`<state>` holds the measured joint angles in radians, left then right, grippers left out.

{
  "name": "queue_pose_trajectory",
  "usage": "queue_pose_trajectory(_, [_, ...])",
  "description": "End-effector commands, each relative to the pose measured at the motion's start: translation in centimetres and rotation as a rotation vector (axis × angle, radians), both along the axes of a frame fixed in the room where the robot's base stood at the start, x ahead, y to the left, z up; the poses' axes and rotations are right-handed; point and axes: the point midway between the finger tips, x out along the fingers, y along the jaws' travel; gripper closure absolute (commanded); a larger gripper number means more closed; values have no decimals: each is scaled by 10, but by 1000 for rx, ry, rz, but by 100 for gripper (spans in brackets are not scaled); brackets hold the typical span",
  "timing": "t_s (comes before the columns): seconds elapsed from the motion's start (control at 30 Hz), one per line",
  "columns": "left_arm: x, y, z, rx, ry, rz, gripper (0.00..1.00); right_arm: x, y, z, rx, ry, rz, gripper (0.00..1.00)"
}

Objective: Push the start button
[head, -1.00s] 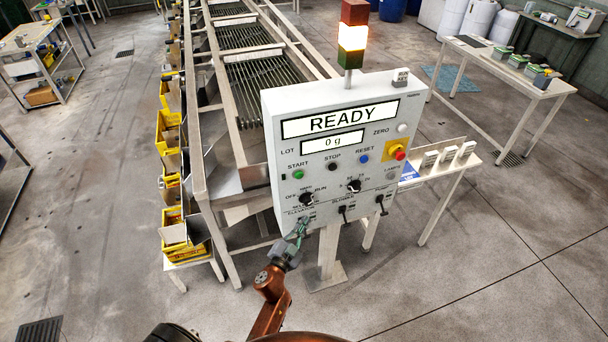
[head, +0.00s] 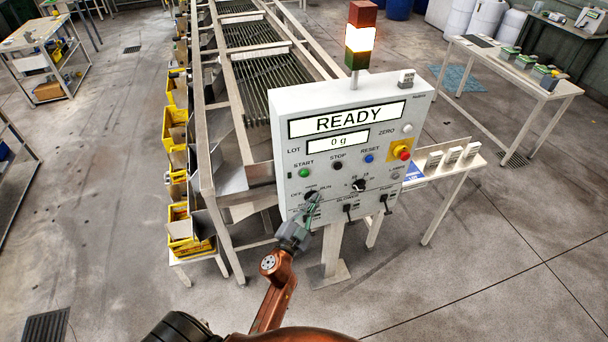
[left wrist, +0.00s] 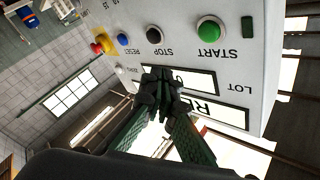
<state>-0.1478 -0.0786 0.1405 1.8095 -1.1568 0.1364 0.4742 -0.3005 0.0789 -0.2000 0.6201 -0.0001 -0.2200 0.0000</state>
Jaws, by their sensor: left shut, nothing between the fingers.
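The green START button (head: 305,172) is at the left of the button row on the grey control panel (head: 420,115). It also shows upside down in the left wrist view as a round green button (left wrist: 209,29). My left gripper (head: 315,199) is in front of the panel's lower left, below the START button and near the OFF/RUN selector. It is shut and empty. In the left wrist view its dark fingertips (left wrist: 160,80) are together, and the green button is apart from them, up and to the right. My right gripper is not in view.
The black STOP button (head: 337,165) and blue RESET button (head: 369,158) sit beside START. A red emergency stop (head: 404,154) is at the right. Lower switches stick out of the panel. A lit signal tower (head: 360,38) stands above. The display reads READY.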

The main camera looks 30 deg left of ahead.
Motion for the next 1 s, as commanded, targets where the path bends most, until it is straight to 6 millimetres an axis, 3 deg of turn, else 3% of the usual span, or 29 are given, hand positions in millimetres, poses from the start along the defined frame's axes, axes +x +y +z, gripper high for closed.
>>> queue_pose_trajectory(0.53, [46, 51, 0, 1, 0, -2, 100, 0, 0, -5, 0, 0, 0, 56])
queue_pose_trajectory(1.0, [53, 61, 0, 0, 1, -1, 100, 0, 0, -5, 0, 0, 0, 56])
